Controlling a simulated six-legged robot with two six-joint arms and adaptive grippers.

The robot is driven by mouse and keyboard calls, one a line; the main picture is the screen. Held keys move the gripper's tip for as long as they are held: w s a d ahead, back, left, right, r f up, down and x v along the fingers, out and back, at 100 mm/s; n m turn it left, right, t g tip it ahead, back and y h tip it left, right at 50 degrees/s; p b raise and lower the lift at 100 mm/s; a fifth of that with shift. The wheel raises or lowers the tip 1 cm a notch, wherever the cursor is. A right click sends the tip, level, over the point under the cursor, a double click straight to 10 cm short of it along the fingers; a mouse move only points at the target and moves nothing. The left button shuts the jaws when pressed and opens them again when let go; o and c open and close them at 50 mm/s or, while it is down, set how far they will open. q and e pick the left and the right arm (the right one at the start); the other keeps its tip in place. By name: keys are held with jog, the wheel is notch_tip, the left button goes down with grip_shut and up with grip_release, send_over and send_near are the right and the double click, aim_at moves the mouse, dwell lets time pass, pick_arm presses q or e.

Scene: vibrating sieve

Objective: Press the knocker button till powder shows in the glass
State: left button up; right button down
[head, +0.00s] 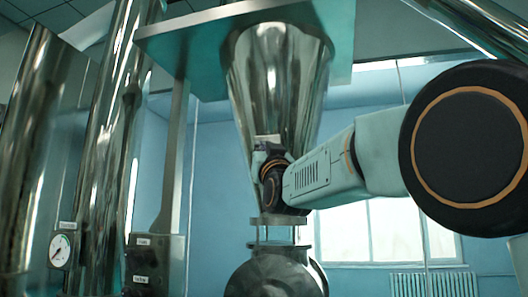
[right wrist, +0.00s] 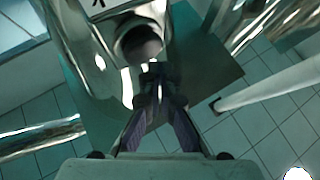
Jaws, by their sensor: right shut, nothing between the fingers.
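The steel cone hopper (head: 275,75) hangs in the middle of the head view. Under it is a short glass section (head: 277,234) between two flanges. It looks see-through. My right gripper (head: 261,158) is at the lower front of the hopper, partly hidden by its own wrist. In the right wrist view its fingers (right wrist: 154,78) are shut together and empty, pointing at shiny steel parts. A small pale piece (head: 268,141) shows just above the gripper. I cannot make out the knocker button or whether the fingertips touch anything. My left gripper is not in view.
A dark control box (head: 155,262) with small labels I cannot read stands at lower left, beside a round gauge (head: 61,250). Tall steel pipes (head: 105,150) rise at left. A dark round housing (head: 275,275) sits below the glass. A radiator (head: 435,284) is at the back right.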

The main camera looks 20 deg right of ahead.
dwell(0.7)
jog(key=shift+w+d, duration=0.35)
jog(key=shift+w+d, duration=0.45)
jog(key=shift+w, duration=0.2)
dwell(1.6)
dwell(0.4)
jog(key=shift+s+a+f+b, duration=0.15)
jog(key=shift+s+a+b, duration=0.6)
jog(key=shift+b, duration=0.35)
jog(key=shift+s, duration=0.15)
